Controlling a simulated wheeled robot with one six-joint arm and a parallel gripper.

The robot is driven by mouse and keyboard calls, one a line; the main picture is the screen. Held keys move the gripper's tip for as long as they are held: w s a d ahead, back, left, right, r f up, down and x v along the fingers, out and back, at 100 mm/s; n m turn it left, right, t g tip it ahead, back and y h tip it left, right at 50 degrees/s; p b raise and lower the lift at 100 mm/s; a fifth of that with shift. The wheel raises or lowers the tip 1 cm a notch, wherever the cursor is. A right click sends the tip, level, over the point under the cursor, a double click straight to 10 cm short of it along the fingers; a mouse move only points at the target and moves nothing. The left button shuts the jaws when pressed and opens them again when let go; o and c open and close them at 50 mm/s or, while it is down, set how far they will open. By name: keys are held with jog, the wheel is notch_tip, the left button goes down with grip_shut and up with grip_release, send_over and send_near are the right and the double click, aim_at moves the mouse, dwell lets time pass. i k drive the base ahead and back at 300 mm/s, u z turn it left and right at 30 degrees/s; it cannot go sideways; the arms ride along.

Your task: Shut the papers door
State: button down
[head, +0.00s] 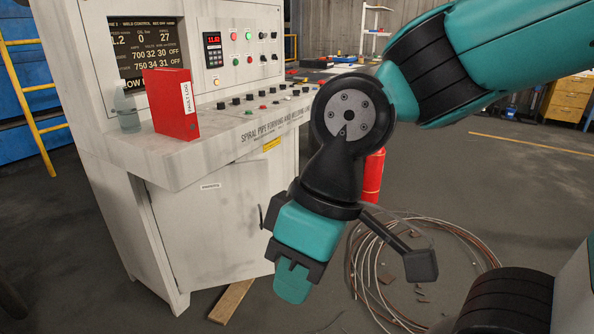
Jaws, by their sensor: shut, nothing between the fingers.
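The papers door (215,230) is a pale grey panel low on the front of the control console, with a small label near its top. A dark handle (262,217) shows near its right edge. A dark line runs down its left edge. I cannot tell for sure how far the door stands open, and my wrist hides part of the area to its right. My gripper (291,284) points down in front of the console's right end, just right of the handle in the picture. Its fingers are together and empty, and I cannot tell that they touch anything.
On the console ledge stand a red fault log binder (172,104) and a clear bottle (126,108). A wooden plank (232,300) lies on the floor below the door. A wire coil (375,290) and a red cylinder (373,178) are to the right. Floor beyond is open.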

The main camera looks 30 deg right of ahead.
aim_at(213, 233)
jog(key=z, duration=0.5)
jog(key=i, duration=1.2)
jog(key=u, duration=0.75)
